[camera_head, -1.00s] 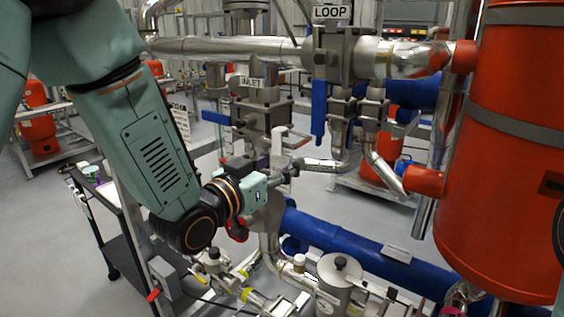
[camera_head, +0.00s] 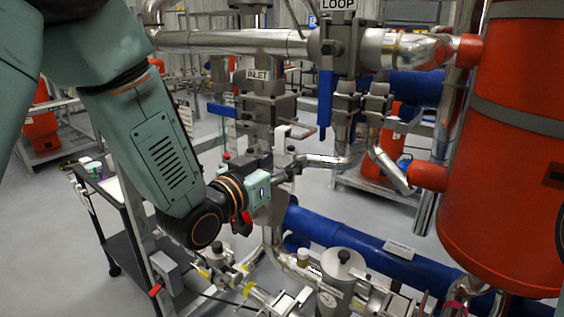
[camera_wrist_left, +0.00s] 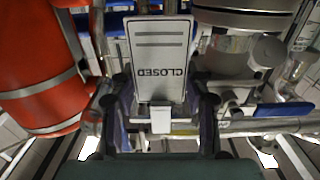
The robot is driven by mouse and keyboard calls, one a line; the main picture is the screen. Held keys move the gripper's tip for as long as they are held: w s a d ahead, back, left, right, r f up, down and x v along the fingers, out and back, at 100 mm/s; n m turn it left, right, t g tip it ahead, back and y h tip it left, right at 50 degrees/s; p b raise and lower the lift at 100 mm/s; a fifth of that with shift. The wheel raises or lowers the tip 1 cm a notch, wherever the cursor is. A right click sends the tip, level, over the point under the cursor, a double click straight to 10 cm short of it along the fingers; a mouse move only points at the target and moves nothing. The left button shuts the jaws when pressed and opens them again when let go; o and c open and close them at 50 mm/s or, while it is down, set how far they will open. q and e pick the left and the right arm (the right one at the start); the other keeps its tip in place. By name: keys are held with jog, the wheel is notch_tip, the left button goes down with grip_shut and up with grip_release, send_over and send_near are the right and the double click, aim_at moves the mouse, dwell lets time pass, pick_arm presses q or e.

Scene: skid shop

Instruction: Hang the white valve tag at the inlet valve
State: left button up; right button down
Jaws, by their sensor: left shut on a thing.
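The white valve tag (camera_wrist_left: 159,58), marked CLOSED, stands between the fingers of my left gripper (camera_wrist_left: 161,100) in the left wrist view. The lettering is upside down there. My left gripper is shut on the tag's small white tab at its lower end. In the head view my left gripper (camera_head: 288,168) is in front of and below the inlet valve (camera_head: 266,106), slightly to its right. The INLET label (camera_head: 257,75) is above that valve, and a blue handle (camera_head: 222,110) is at its left. I cannot clearly make out the tag in the head view. My right gripper is out of view.
A large red tank (camera_head: 490,150) fills the right side. A second valve under the LOOP sign (camera_head: 338,4) has a hanging blue handle (camera_head: 325,98). Silver pipes and a thick blue pipe (camera_head: 350,240) crowd the space around and below my left gripper.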

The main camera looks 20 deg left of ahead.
pick_arm(q)
jog(key=shift+d, duration=0.2)
jog(key=o, duration=0.4)
jog(key=shift+d, duration=0.1)
jog(key=o, duration=0.5)
jog(key=shift+a, duration=0.45)
jog(key=shift+o, duration=0.2)
jog(key=shift+d, duration=0.3)
jog(key=v, duration=0.6)
jog(key=shift+a, duration=0.2)
jog(key=shift+s, duration=0.65)
jog(key=shift+a, duration=0.1)
